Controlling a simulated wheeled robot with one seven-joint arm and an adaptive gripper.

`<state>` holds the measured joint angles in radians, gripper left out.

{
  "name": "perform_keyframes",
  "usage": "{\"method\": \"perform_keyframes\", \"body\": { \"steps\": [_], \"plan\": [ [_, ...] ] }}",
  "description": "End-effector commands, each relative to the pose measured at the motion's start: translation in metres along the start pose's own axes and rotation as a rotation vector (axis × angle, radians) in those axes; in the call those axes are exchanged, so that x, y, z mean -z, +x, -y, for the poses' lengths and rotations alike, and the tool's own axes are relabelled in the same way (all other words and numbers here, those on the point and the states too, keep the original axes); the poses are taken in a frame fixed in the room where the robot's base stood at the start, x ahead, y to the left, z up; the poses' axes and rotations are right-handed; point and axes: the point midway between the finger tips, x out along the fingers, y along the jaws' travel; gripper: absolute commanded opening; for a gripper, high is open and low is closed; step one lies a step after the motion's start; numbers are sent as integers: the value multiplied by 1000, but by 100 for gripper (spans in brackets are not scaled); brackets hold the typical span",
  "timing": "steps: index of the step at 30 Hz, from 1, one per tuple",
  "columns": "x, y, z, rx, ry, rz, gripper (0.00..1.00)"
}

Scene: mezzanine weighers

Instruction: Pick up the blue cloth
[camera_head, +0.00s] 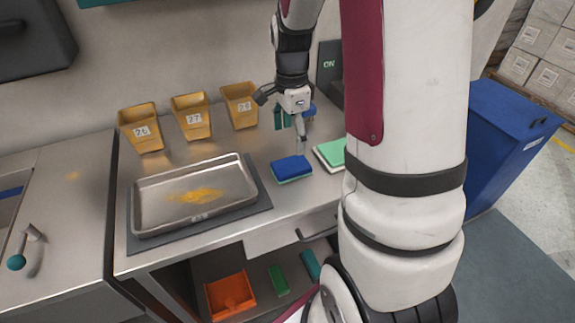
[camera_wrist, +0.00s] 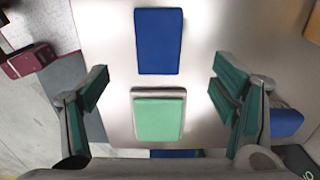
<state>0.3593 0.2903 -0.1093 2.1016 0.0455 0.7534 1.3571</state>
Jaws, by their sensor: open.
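The blue cloth (camera_head: 291,168) is a small folded rectangle lying flat on the steel bench, right of the metal tray. It also shows in the wrist view (camera_wrist: 158,40), at top centre, ahead of the fingers. My gripper (camera_head: 297,122) is above the bench, behind the cloth in the head view and apart from it. In the wrist view my gripper (camera_wrist: 160,82) has its teal-padded fingers wide apart with nothing between the pads. A light green cloth (camera_wrist: 158,118) on a pale base lies below the blue one there; my arm partly hides it in the head view (camera_head: 331,151).
A steel tray (camera_head: 147,230) with yellow powder sits on a dark mat at left. Several numbered yellow bins (camera_head: 141,127) stand along the wall. A blue item (camera_wrist: 286,122) lies beyond the right finger.

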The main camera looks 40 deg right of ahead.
Motion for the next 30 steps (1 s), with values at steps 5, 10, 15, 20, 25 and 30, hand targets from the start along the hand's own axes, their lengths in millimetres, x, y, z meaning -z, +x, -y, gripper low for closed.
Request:
{"method": "perform_keyframes", "body": {
  "steps": [5,10,15,20,25,30],
  "plan": [
    [0,30,-1,-3,-1,0,80],
    [0,41,0,0,-2,0,80],
    [0,58,-3,-3,-3,1,80],
    [0,81,-4,-2,-4,0,80],
    [0,93,-3,1,-3,0,80],
    [0,94,-2,2,-3,0,80]
  ]
}}
